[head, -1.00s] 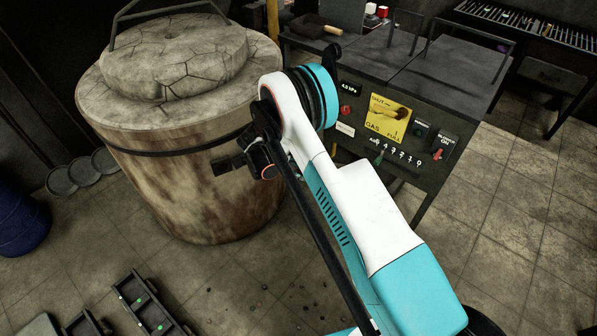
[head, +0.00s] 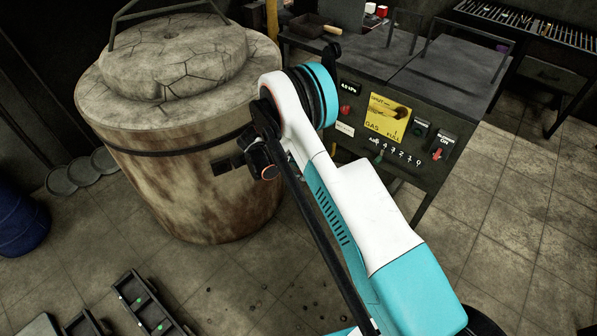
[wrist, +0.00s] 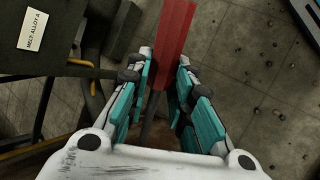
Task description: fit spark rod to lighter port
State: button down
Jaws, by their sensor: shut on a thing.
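My gripper (wrist: 168,62) is seen from behind in the wrist view, its teal-padded fingers closed on a long red bar-shaped piece (wrist: 174,35), which I take to be the spark rod's handle. The red piece runs out past the fingertips to the top edge. A thin grey part shows between the fingers. In the head view my arm hides the gripper and the rod. A dark fitting (head: 228,165) sits on the side of the rusty furnace (head: 190,195), beside my wrist; I cannot tell whether it is the lighter port.
A control cabinet with a yellow gas panel (head: 389,118) and switches stands behind my arm. Dark trays (head: 147,303) lie on the floor at bottom left. A blue barrel (head: 18,222) is at the left edge. Tiled floor is open at right. A sign (wrist: 33,30) reads "MELT: ALLOY A".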

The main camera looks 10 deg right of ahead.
jog(key=w+a+f, duration=0.2)
jog(key=w+a, duration=0.1)
jog(key=w, duration=0.1)
jog(key=shift+w+a+f, duration=0.15)
jog(key=shift+w+f, duration=0.1)
jog(key=shift+f, duration=0.05)
dwell(7.3)
